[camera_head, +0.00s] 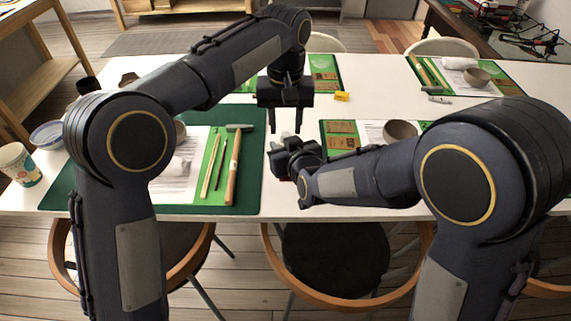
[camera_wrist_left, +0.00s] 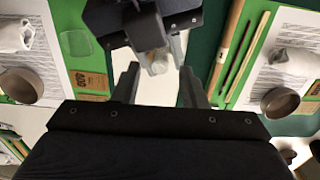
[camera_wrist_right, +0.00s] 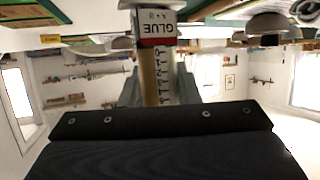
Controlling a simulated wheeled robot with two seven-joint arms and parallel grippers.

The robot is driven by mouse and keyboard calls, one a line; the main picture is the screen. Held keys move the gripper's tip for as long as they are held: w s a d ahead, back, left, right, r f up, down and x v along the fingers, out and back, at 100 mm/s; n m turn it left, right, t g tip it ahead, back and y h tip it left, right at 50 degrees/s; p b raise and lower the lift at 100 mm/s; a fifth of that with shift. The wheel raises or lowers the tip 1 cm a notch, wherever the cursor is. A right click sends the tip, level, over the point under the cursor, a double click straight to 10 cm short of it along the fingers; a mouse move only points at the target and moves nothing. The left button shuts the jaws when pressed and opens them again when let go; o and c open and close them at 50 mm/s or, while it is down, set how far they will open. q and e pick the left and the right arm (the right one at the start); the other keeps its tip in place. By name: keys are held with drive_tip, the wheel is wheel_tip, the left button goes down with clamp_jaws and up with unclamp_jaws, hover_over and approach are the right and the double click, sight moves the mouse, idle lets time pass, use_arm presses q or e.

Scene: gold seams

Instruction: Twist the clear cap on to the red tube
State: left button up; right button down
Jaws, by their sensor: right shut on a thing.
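In the right wrist view the tube runs between the fingers (camera_wrist_right: 155,85). A bit of red also shows below the right gripper in the head view. My left gripper (camera_head: 285,122) points down above the right one, its two fingers apart with nothing between them. In the left wrist view (camera_wrist_left: 158,90) a small pale, clear-looking tip (camera_wrist_left: 158,64) shows beyond the open fingers, at the right gripper. I cannot tell whether it is the clear cap or the nozzle.
The white table (camera_head: 365,75) holds green mats with papers, bowls and tools. A hammer (camera_head: 233,170) and thin sticks lie left of the grippers. A yellow block (camera_head: 341,96) lies behind them. A paper cup (camera_head: 18,163) stands at the left edge. Chairs stand in front.

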use_arm(q)
drive_tip(key=shift+f, duration=1.35)
drive_tip(key=shift+c, duration=0.3)
clamp_jaws()
drive_tip(key=m, duration=0.4)
drive_tip(key=shift+m, duration=0.4)
